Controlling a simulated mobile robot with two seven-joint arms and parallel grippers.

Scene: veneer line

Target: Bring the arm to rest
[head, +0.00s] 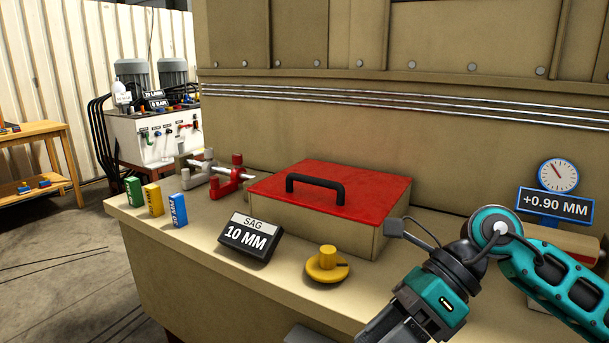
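My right arm (555,275), teal and black, comes in from the right edge and bends down at the wrist in front of the bench. Its gripper (385,328) points down and left and is cut off by the bottom edge. The fingertips are out of view, so I cannot tell whether it is open or holds anything. The visible part of the arm stands to the right of the yellow knob (326,265) and in front of the box with a red lid (385,188). My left gripper is not in view.
The bench top (200,235) carries a sign reading SAG 10 MM (248,239), green, yellow and blue blocks (154,200), and a red clamp fixture (232,178). Open floor lies at left.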

